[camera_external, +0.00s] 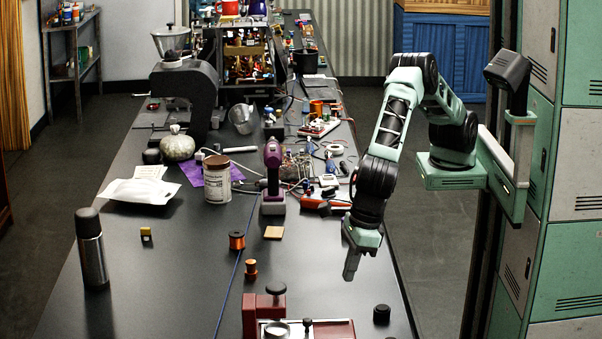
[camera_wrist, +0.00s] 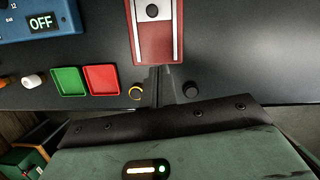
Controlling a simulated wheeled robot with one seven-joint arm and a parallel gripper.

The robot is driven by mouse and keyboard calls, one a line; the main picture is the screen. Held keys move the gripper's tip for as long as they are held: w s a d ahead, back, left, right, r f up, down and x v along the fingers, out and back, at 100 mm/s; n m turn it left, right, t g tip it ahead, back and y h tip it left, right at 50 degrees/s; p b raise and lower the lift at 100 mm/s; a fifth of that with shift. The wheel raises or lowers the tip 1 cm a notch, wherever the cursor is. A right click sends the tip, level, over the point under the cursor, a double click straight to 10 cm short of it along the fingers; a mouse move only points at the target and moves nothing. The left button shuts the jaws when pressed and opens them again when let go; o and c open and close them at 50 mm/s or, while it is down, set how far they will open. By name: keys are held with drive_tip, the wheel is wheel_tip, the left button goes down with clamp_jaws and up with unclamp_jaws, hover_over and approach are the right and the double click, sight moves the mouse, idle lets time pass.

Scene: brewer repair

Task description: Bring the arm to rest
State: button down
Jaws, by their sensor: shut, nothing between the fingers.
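My gripper (camera_external: 351,268) hangs from the arm over the right edge of the dark workbench (camera_external: 180,270), pointing down. Its fingers are together with nothing between them. In the wrist view the gripper (camera_wrist: 159,90) shows as two dark fingers side by side, in front of a red device (camera_wrist: 153,45). The arm is bent, with its elbow raised above the bench's right side.
The red device (camera_external: 330,331) and a black knob (camera_external: 381,314) are near the gripper. Copper spools (camera_external: 237,241), a purple drill (camera_external: 272,168) and a steel flask (camera_external: 91,250) stand on the bench. Green (camera_wrist: 69,81) and red (camera_wrist: 101,79) trays show in the wrist view.

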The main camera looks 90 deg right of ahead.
drive_tip(key=s+d+r+m+g, duration=0.1)
drive_tip(key=s+d+r+m, duration=0.15)
drive_tip(key=d+m, duration=0.45)
drive_tip(key=s+d+r+m+g, duration=0.15)
drive_tip(key=d+r+m, duration=0.35)
drive_tip(key=d, duration=0.5)
drive_tip(key=s+d+f+m, duration=0.1)
drive_tip(key=s+d+m, duration=0.5)
drive_tip(key=d+m, duration=0.3)
drive_tip(key=s+d+f+m, duration=0.1)
drive_tip(key=s+d+m, duration=0.6)
drive_tip(key=d+m, duration=0.2)
drive_tip(key=shift+s+d+f+b, duration=0.3)
drive_tip(key=shift+d+f+b, duration=0.1)
drive_tip(key=shift+d, duration=0.7)
